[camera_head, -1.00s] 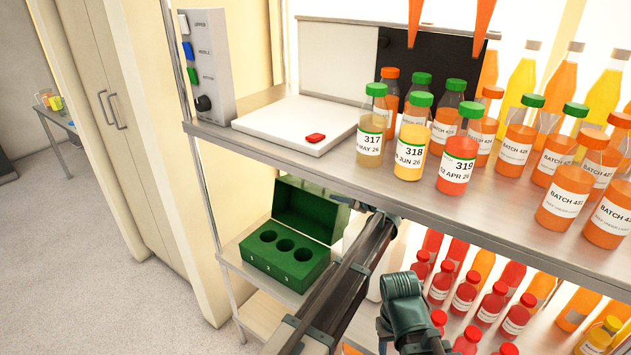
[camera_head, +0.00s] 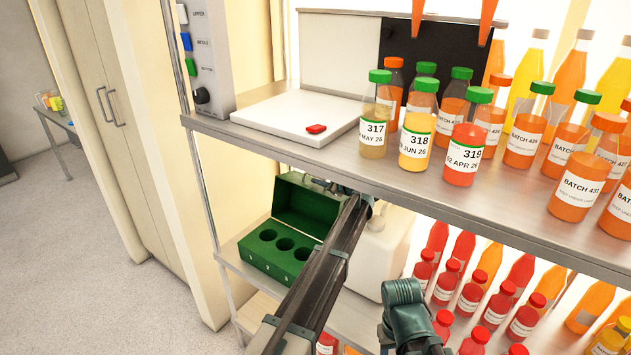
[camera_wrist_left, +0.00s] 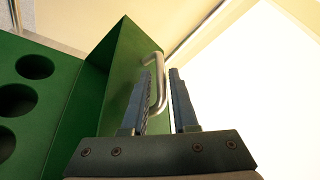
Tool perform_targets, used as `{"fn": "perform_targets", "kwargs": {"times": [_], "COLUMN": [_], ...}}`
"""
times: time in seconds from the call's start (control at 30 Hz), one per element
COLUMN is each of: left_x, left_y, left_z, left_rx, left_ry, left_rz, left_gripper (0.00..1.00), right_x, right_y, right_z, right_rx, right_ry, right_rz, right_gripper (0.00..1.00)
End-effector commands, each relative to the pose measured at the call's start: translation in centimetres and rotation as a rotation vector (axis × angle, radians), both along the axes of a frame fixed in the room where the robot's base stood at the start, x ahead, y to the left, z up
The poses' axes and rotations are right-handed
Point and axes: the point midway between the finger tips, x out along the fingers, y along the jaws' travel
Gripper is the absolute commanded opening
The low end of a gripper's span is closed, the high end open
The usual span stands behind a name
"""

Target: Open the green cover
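The green box (camera_head: 262,262) sits on the lower shelf, with several round holes in its top. Its green cover (camera_head: 305,206) stands raised at the back, so the holes are exposed. In the left wrist view the cover (camera_wrist_left: 115,75) carries a metal handle (camera_wrist_left: 160,78) on its outer side. My left gripper (camera_head: 348,188) is at the cover's upper right edge in the head view. In the wrist view its fingers (camera_wrist_left: 164,90) are apart, with part of the handle between them and visible space beside it. My right gripper is not clearly visible.
Above, the upper shelf (camera_head: 300,150) holds a white scale (camera_head: 285,122) and several labelled juice bottles (camera_head: 415,145). A white container (camera_head: 378,255) stands right of my left arm. Several red bottles (camera_head: 470,290) fill the lower shelf's right side.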

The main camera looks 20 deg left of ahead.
Motion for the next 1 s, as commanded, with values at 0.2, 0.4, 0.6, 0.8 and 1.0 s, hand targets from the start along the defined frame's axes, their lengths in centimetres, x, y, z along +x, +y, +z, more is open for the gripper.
{"fn": "perform_targets", "kwargs": {"times": [0.2,0.4,0.6,0.8,1.0], "left_x": [1.2,1.4,1.4,1.4,1.4], "left_y": [1.6,1.9,1.9,1.9,1.9], "left_z": [-0.7,-0.7,-0.7,-0.7,-0.7], "left_rx": [-0.001,-0.001,0.0,0.0,-0.001], "left_ry": [-0.001,-0.001,0.0,0.0,-0.001], "left_rz": [0.0,0.0,0.0,0.0,0.0], "left_gripper": [0.27,0.27,0.24,0.0,0.0], "right_x": [0.0,0.0,0.0,0.0,0.0], "right_y": [0.0,0.0,0.0,0.0,0.0], "right_z": [-0.7,-0.7,-0.7,-0.7,-0.7], "right_rx": [0.0,0.0,0.0,0.0,0.0], "right_ry": [0.0,0.0,0.0,0.0,0.0], "right_rz": [0.0,0.0,0.0,0.0,0.0], "right_gripper": [0.5,0.5,0.5,0.5,0.5]}}
